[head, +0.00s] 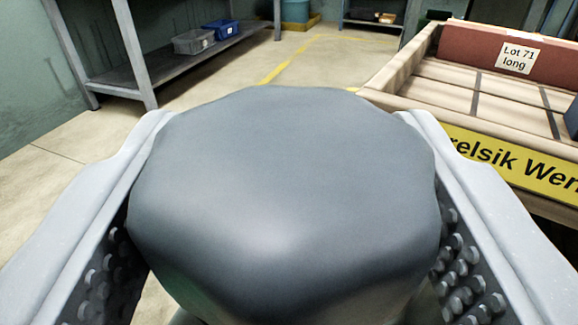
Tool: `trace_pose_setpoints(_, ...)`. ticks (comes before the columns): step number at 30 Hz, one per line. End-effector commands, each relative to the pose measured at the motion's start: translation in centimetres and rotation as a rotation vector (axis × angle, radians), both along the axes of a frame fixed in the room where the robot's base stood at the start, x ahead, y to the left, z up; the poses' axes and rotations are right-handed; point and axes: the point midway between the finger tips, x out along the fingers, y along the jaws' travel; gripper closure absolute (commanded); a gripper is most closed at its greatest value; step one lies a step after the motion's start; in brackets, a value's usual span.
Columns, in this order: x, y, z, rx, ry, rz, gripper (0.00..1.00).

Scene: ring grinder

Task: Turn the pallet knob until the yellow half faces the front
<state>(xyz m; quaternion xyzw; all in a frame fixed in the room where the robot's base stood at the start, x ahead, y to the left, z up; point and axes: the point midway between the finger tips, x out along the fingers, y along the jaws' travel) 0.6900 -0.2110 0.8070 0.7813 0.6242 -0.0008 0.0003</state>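A large dark grey knob (285,190) with a rounded, many-sided top fills the middle of the head view. My gripper (285,215) has one finger on each side of it, with the studded inner pads close against its left and right sides. The fingers look shut on it, though the lower contact is hidden by the knob's top. No yellow half of the knob shows; only its grey top and upper sides are in view. What the knob is mounted on is hidden below it.
At the right stands a wooden pallet-like crate (408,75) with a yellow lettered strip (510,170) and a red-brown block (480,45) labelled "Lot 71 long". A grey shelf (190,60) with bins stands at the back left. Pale floor (330,65) between them is clear.

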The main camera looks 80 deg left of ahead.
Motion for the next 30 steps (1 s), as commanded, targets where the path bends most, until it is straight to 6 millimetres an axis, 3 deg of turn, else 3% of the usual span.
trace_pose_setpoints(14,0.28,-0.10,0.47,0.001,-0.008,-0.005,0.67)
trace_pose_setpoints(15,0.30,-0.10,0.46,0.001,-0.008,-0.005,0.39)
trace_pose_setpoints(17,0.27,-0.08,0.43,0.000,-0.007,-0.004,0.23)
trace_pose_setpoints(30,0.11,0.02,0.17,0.001,-0.003,0.003,0.23)
